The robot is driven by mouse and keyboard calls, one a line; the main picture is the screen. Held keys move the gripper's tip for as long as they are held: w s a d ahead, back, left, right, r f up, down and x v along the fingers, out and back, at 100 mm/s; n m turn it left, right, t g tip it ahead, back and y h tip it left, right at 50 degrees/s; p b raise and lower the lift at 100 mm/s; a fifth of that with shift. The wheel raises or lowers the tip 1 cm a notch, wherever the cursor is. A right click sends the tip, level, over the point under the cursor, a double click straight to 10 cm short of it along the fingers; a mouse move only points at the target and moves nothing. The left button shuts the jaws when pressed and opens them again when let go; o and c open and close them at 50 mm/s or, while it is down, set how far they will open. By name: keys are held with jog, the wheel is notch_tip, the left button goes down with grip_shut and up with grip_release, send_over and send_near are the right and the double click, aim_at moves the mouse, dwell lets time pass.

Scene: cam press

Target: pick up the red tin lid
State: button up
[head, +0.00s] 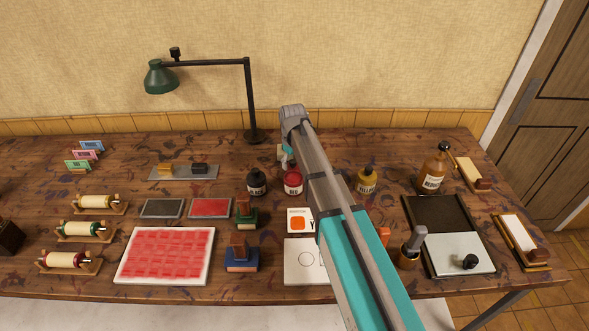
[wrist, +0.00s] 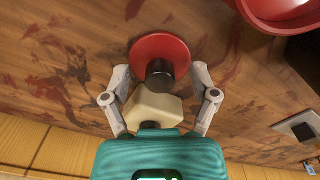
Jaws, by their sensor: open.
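The red tin lid (wrist: 148,48) is a round red disc with a dark upright knob (wrist: 161,76) at its middle, in the wrist view. It lies on the stained wooden table. My gripper (wrist: 161,72) is open above it, with one finger on each side of the knob. No contact with the fingers shows. In the head view my arm covers much of the middle of the table, and I cannot make out the lid there. My gripper (head: 286,158) shows only partly, behind the red tin (head: 293,183).
The red tin's rim (wrist: 252,18) is close by at the wrist view's upper right. A black bottle (head: 256,184) stands left of the tin, a yellow one (head: 367,181) to the right. A metal plate with small blocks (head: 183,173) lies left. The lamp (head: 250,100) stands behind.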

dwell(0.5)
jog(key=c, duration=1)
